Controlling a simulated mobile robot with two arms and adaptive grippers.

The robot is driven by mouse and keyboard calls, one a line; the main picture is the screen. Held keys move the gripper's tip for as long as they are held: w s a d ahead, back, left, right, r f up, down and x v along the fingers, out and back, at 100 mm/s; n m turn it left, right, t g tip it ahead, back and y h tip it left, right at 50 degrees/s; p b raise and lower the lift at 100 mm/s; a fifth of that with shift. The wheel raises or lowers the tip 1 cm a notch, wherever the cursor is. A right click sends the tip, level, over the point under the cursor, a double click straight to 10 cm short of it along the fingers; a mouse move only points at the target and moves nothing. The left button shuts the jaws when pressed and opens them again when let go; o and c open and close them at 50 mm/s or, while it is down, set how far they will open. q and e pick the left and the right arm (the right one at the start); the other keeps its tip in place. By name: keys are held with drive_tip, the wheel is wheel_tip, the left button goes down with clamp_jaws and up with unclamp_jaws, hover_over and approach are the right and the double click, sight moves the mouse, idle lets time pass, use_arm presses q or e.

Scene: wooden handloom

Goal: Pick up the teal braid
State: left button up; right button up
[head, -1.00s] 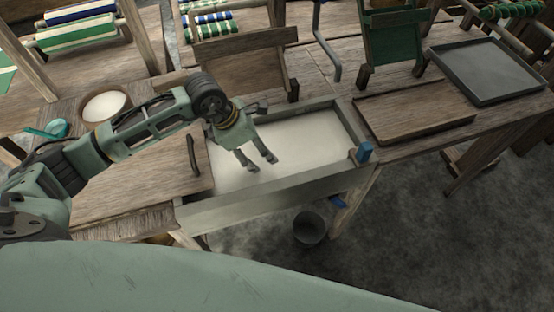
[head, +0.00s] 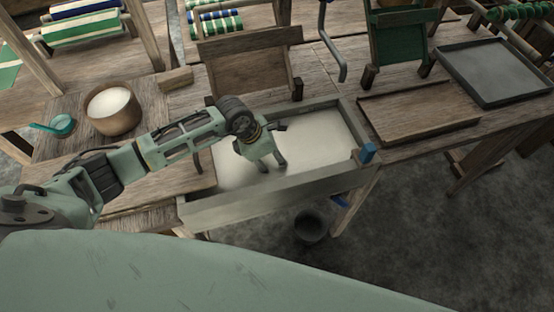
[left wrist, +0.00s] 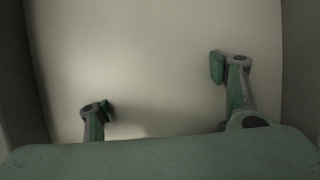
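I see no braid that I can make out clearly. A small teal thing (head: 62,124) lies on the wooden table at the far left, beside a bowl; it looks like a scoop or ladle, and I cannot tell whether it is the braid. My left gripper (head: 273,166) points down over the pale tray-like basin (head: 230,208), well to the right of the teal thing. In the left wrist view its two fingers (left wrist: 165,105) stand wide apart with only the pale basin floor between them. My right gripper is not in view.
A wooden bowl (head: 113,115) of white content stands left of the basin. An upright wooden panel (head: 250,72) stands behind it. A wooden board (head: 415,112) and a dark tray (head: 497,72) lie to the right. A dark bucket (head: 309,228) is on the floor.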

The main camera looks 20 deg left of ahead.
use_arm(q)
drive_tip(key=shift+w+r, duration=0.1)
clamp_jaws()
idle(0.4)
wheel_tip(320, 180, up, 10)
drive_tip(key=b, duration=0.1)
idle(0.4)
